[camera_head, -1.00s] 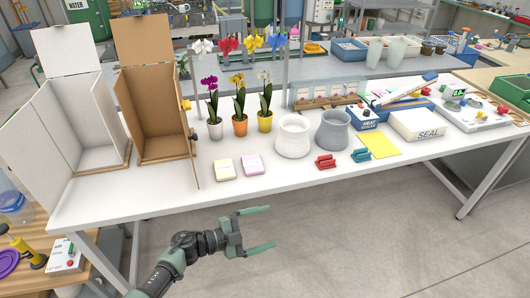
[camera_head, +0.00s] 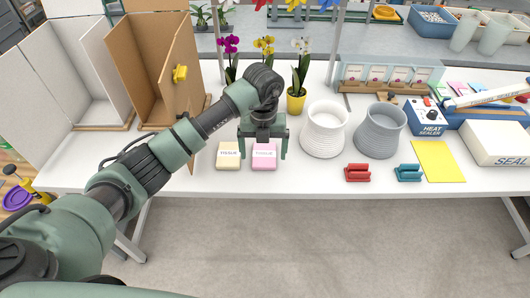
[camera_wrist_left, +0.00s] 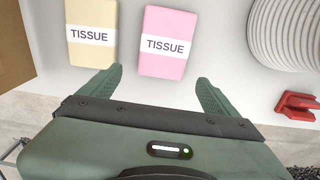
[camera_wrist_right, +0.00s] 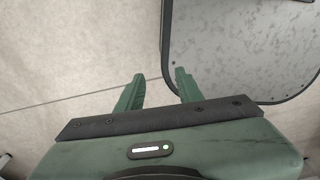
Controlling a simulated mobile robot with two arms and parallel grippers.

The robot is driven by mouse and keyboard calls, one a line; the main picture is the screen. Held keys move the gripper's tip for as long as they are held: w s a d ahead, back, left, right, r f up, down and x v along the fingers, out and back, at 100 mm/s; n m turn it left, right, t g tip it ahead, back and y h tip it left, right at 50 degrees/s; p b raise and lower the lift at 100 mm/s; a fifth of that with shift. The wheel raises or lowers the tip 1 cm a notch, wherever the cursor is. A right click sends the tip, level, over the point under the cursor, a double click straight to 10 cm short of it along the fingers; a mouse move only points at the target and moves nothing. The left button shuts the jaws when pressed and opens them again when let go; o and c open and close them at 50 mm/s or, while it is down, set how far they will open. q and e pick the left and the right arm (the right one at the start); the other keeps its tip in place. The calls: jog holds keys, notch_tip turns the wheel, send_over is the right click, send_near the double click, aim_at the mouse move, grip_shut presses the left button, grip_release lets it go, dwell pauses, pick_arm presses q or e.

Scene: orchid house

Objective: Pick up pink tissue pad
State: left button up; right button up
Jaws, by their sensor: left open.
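The pink tissue pad (camera_head: 264,161) lies flat near the front edge of the white table, just right of the cream tissue pad (camera_head: 229,162). My left gripper (camera_head: 263,152) is open and points down, with its fingers on either side of the pink pad in the head view. In the left wrist view, the pink pad (camera_wrist_left: 167,30) lies ahead of and partly between the open fingertips (camera_wrist_left: 159,77), apart from them. The cream pad (camera_wrist_left: 92,35) is left of the left finger. My right gripper (camera_wrist_right: 159,74) is open and empty over the floor.
A white ribbed pot (camera_head: 324,130) and a grey pot (camera_head: 380,131) stand to the right. A red clip (camera_head: 357,173) and a teal clip (camera_head: 408,173) lie in front. Orchids, including one in a yellow pot (camera_head: 296,103), stand behind. A brown open cabinet (camera_head: 142,62) is left.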

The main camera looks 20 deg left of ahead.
aim_at(264, 163)
pick_arm(q)
notch_tip(264, 163, down, 4)
jog(key=shift+r+p, duration=0.1)
jog(key=shift+p, duration=0.4)
jog(key=shift+f, duration=0.2)
jog(key=c, duration=1.3)
jog(key=shift+c, duration=0.6)
pick_arm(e)
jog(key=shift+w+d+r, duration=0.65)
jog(key=shift+w+r, duration=0.1)
jog(key=shift+w, duration=0.1)
pick_arm(q)
jog(key=shift+r, duration=0.15)
